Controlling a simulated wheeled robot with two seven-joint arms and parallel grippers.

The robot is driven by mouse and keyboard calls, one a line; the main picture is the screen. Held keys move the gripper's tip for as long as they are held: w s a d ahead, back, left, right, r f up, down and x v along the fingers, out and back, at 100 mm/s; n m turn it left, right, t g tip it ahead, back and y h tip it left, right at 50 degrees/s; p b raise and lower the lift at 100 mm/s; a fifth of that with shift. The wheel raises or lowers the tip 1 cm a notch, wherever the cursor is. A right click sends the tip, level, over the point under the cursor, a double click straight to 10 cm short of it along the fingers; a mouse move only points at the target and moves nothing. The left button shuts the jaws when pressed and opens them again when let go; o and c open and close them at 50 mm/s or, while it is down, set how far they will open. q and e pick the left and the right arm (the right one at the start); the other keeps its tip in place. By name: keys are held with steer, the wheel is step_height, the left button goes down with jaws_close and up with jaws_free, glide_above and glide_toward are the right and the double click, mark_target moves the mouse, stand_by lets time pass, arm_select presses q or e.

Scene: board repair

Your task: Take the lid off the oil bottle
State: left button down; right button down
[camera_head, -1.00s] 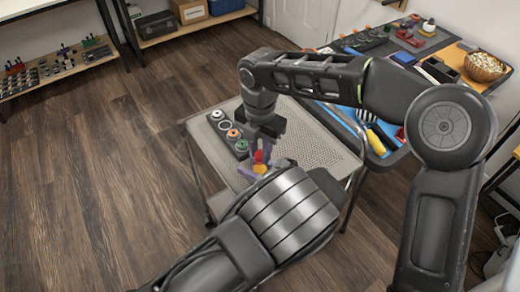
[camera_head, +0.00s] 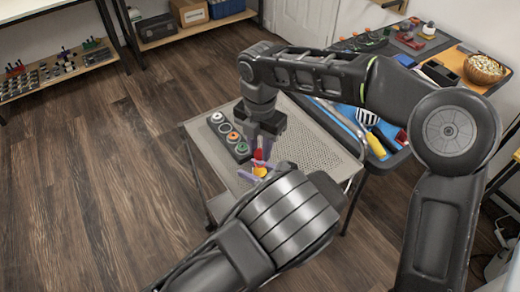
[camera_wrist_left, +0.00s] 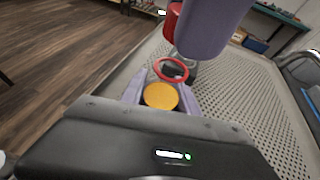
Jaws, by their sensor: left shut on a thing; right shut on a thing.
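The oil bottle, with a yellow-orange part (camera_head: 260,171), stands over the perforated tray top. My left gripper (camera_head: 258,174) is shut on it from the near side. In the left wrist view, purple fingers flank the bottle's orange disc (camera_wrist_left: 160,96), and a red ring (camera_wrist_left: 171,70) sits just beyond it. My right gripper (camera_head: 262,148) points down above the bottle, shut on the red lid (camera_head: 258,154). The lid also shows in the left wrist view (camera_wrist_left: 172,20), partly hidden by a purple finger, above the red ring.
The grey perforated tray top (camera_head: 312,148) is largely clear to the right. A dark strip with several round coloured pieces (camera_head: 229,137) lies at its left. A table with tools and a bowl (camera_head: 484,69) stands at the back right. Open floor lies left.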

mark_target(260, 152)
steer(key=shift+r, duration=0.15)
steer(key=shift+r, duration=1.95)
arm_select(q)
steer(key=c, duration=0.8)
jaws_free()
steer(key=shift+c, duration=0.2)
steer(key=b+v, duration=0.1)
steer(key=v, duration=1.1)
steer(key=shift+s, duration=0.1)
arm_select(e)
steer(key=shift+f, duration=0.5)
